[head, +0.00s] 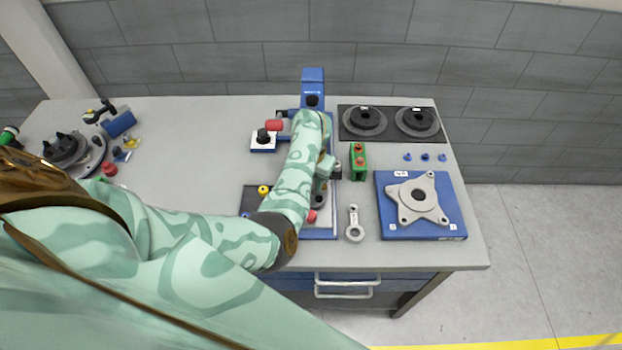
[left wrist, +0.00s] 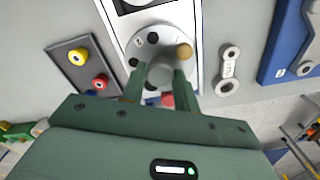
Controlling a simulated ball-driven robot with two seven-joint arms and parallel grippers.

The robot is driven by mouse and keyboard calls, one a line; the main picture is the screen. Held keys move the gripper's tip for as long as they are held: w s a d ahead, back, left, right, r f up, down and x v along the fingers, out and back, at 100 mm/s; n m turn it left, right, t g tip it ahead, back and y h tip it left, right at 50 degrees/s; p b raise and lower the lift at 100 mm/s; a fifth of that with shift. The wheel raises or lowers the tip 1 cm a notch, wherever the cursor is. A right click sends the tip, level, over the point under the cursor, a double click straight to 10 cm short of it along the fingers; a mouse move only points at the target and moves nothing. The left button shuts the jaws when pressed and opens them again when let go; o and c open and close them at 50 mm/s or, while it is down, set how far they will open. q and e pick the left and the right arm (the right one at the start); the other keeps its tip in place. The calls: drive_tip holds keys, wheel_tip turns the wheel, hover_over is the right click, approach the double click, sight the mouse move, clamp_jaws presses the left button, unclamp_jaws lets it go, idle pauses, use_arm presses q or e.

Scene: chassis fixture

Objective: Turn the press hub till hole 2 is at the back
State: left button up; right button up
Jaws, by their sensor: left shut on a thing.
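The press hub (left wrist: 150,36) is a round grey disc with dark holes around its face, seen in the left wrist view. A tan peg (left wrist: 184,51) stands at its right side. My right gripper is not in view.
A dark tray (left wrist: 74,66) with yellow and red knobs lies left of the press. A grey link (head: 354,224) and a green block (head: 358,161) lie to its right. A blue fixture (head: 450,222) bears a grey star-shaped plate (head: 418,198). The table's left middle is clear.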

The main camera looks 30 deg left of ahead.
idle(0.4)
use_arm(q)
drive_tip(key=o, duration=1)
drive_tip(key=shift+c, duration=0.2)
wheel_tip(320, 180, up, 16)
drive_tip(key=p, duration=0.5)
drive_tip(key=shift+r, duration=0.2)
drive_tip(key=shift+f, duration=0.1)
